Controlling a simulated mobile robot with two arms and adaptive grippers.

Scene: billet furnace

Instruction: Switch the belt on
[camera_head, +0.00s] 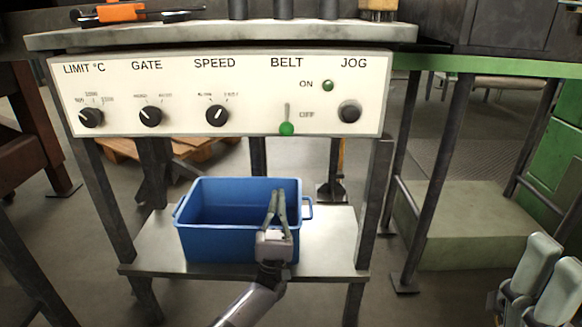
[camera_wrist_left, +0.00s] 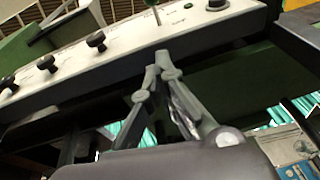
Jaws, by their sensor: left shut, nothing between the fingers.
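The white control panel (camera_head: 180,75) faces me under the table top. Its BELT lever (camera_head: 287,118) points down, with its green knob (camera_head: 286,129) beside the OFF label. A dark green round lamp (camera_head: 328,85) is beside the ON label. My left gripper (camera_head: 277,192) points upward in front of the blue crate, below the lever and apart from it. It is shut and empty. In the left wrist view its tips (camera_wrist_left: 163,62) are near the panel's lower edge, and part of the lever (camera_wrist_left: 155,12) shows above. My right gripper (camera_head: 540,275) is at the lower right; its opening is unclear.
LIMIT, GATE and SPEED knobs (camera_head: 217,115) are left of the lever; the black JOG button (camera_head: 349,111) is right of it. The blue crate (camera_head: 215,243) stands on the lower shelf (camera_head: 335,235). Table legs (camera_head: 375,200) flank it.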

